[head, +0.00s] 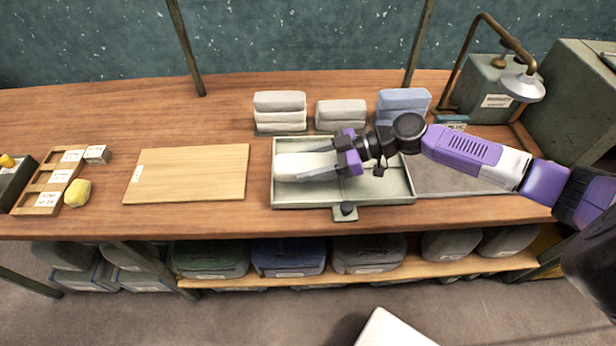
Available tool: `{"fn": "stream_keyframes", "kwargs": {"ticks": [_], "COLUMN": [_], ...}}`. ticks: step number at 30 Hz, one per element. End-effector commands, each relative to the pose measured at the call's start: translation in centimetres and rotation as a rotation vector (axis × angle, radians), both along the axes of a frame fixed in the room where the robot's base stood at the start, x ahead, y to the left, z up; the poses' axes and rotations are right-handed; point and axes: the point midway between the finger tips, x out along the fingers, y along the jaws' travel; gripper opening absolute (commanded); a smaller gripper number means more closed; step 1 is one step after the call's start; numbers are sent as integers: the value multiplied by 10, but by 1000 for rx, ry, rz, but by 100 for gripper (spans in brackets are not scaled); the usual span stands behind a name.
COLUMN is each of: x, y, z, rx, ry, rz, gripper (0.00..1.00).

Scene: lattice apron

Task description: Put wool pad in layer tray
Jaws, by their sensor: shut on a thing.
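A thick, off-white pad, likely the wool pad (292,167), is at the left end of a shallow pale green tray, likely the layer tray (345,197). My gripper (312,165) reaches in from the right over the tray and is shut on the pad. Its grey fingers lie along the pad's right part. The pad is within the tray's outline from above; I cannot tell whether it touches the tray floor. The tray's right part looks empty, partly hidden under my gripper.
Behind the tray stand a tall off-white pad stack (279,103), a lower grey stack (341,110) and a blue-grey stack (403,101). A wooden board (190,172) lies left. A lamp (522,85) stands back right. A dark knob (347,208) sits at the tray's front edge.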

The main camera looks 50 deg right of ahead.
Motion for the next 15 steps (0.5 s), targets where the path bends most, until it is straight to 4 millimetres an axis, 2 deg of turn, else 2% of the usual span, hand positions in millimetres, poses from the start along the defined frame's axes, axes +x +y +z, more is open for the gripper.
{"fn": "stream_keyframes", "kwargs": {"ticks": [3, 8, 15], "x": [0, 0, 0], "y": [0, 0, 0], "z": [-17, -28, -58], "rx": [2, 2, 2], "ry": [2, 2, 2], "rz": [-1, -1, -1], "gripper": [8, 8, 8]}}
